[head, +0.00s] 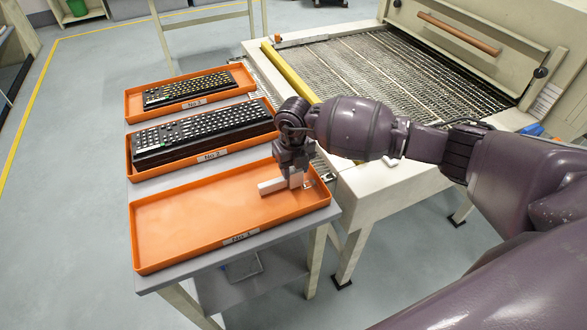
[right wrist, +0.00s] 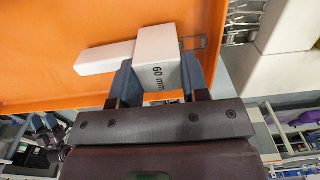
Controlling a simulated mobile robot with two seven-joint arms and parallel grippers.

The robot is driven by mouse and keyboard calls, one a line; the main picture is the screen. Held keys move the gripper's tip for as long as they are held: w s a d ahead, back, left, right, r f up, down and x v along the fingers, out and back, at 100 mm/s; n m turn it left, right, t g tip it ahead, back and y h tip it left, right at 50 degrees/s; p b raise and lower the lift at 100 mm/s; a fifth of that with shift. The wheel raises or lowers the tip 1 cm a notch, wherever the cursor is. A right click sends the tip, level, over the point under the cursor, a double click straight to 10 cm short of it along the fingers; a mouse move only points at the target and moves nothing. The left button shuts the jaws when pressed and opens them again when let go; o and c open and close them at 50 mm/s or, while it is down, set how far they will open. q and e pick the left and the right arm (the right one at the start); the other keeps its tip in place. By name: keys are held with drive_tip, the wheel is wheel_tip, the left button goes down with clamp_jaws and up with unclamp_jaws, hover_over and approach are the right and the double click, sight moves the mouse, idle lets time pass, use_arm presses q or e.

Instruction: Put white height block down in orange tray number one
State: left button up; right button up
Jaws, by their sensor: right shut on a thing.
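The white height block (right wrist: 160,55) is marked "60 mm" and sits between the fingers of my right gripper (right wrist: 158,78), which is shut on it. A paler white bar (right wrist: 104,58) sticks out to its left; I cannot tell if it is part of the block. In the head view the right gripper (head: 294,166) points down over the right end of the front orange tray (head: 180,215), labelled No. 1. The white bar (head: 271,187) shows low over the tray floor; contact with the floor is unclear. My left gripper is not in view.
Two more orange trays stand behind, labelled No. 2 (head: 212,156) and No. 3 (head: 193,103), each holding a black keyboard. A machine with a mesh bed (head: 370,75) and yellow bar (head: 290,72) stands at right. The left and middle of the front tray are empty.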

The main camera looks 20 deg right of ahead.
drive_tip(key=shift+f, duration=0.3)
drive_tip(key=shift+f, duration=0.15)
drive_tip(key=o, duration=1.2)
